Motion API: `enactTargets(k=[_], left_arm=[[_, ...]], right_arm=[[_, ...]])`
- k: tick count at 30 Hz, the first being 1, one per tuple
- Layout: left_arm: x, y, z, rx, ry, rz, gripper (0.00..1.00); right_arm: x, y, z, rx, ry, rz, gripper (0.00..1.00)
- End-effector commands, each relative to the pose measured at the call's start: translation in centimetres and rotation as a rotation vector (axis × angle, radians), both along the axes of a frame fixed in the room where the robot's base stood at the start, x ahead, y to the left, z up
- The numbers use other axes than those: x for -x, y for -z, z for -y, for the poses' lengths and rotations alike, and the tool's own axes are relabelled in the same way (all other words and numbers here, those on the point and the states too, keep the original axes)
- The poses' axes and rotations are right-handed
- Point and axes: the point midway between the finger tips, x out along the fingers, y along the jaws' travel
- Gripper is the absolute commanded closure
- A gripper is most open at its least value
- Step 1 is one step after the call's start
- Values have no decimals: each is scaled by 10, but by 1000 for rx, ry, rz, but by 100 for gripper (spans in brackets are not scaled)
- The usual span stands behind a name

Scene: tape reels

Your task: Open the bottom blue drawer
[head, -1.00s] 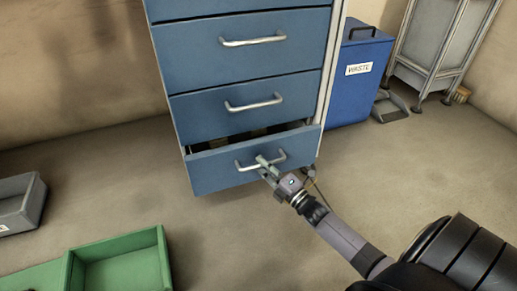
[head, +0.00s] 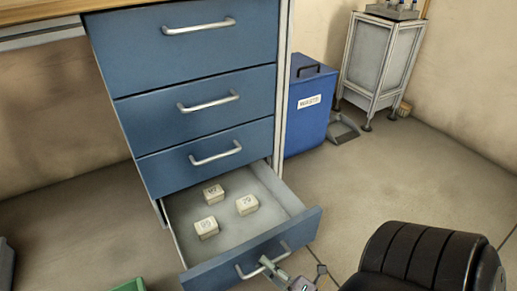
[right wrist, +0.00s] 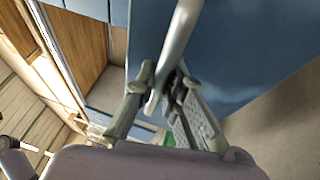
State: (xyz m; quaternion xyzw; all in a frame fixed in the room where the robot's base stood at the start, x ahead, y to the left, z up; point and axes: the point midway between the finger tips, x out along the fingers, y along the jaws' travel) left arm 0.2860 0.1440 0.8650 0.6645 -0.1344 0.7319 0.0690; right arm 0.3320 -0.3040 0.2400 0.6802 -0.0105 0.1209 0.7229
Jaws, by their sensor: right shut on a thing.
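The bottom blue drawer (head: 283,237) is pulled well out of the blue cabinet (head: 205,105), and its grey inside shows. Three small pale boxes with printed labels lie in it: one at the back (head: 213,194), one at the right (head: 247,205) and one at the front left (head: 207,228). My right gripper (head: 268,264) is shut on the drawer's metal handle (head: 248,274). In the right wrist view the handle (right wrist: 183,30) passes between the fingers (right wrist: 160,88). My left gripper is not in view.
The drawers above, such as the one right over it (head: 205,157), are shut. A blue waste bin (head: 308,115) stands right of the cabinet, with a grey metal stand (head: 382,60) beyond it. A green tray (head: 130,286) shows at the lower left.

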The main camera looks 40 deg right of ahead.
Motion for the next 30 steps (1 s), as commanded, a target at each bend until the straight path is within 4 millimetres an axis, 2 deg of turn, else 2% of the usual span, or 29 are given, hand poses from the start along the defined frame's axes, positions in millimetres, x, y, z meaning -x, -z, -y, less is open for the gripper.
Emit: enactTargets(k=[6, 19, 20, 28, 30], left_arm=[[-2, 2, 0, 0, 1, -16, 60], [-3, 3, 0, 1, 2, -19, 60], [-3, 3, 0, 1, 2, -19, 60], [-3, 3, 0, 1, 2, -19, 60], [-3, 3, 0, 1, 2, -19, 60]], right_arm=[[16, -1, -4, -2, 1, 1, 100], [19, 0, -5, -2, 0, 1, 100], [19, 0, -5, -2, 0, 1, 88], [19, 0, -4, 0, 0, 1, 70], [19, 0, -4, 0, 0, 0, 69]])
